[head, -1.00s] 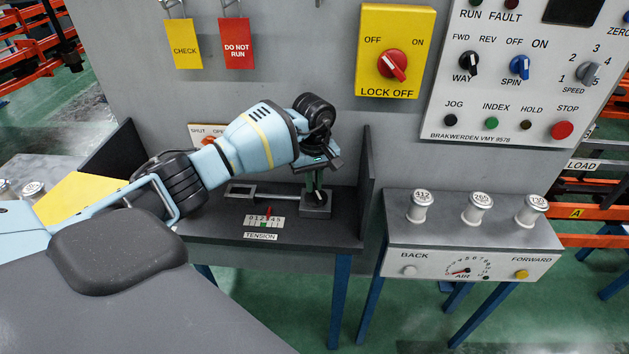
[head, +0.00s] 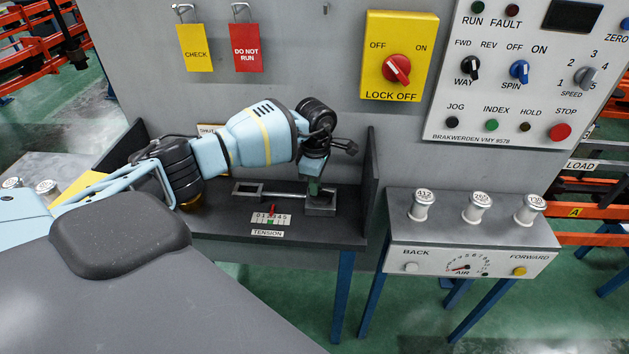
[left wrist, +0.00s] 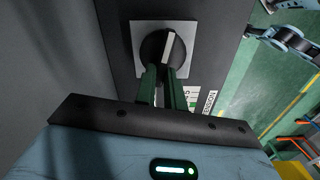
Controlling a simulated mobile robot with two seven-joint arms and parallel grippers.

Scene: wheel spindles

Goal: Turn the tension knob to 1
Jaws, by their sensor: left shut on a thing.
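The tension knob (left wrist: 155,48) is round and black with a white bar, on a square grey plate (left wrist: 184,30) in the left wrist view. My left gripper (left wrist: 161,75) has its two green fingers shut on the knob. In the head view the left gripper (head: 315,188) points down at the small grey block (head: 321,209) at the shelf's right end and hides the knob. The tension scale (head: 271,220) has a red pointer (head: 272,209) near its middle, around 2 to 3; the exact mark is too small to tell. My right gripper is not in view.
A dark side wall (head: 370,190) stands close to the right of the block. A rod with an open frame (head: 248,190) lies behind the scale. The air panel (head: 470,261) with several white spindles, the yellow lock-off box (head: 398,55) and the control panel (head: 520,75) are farther right.

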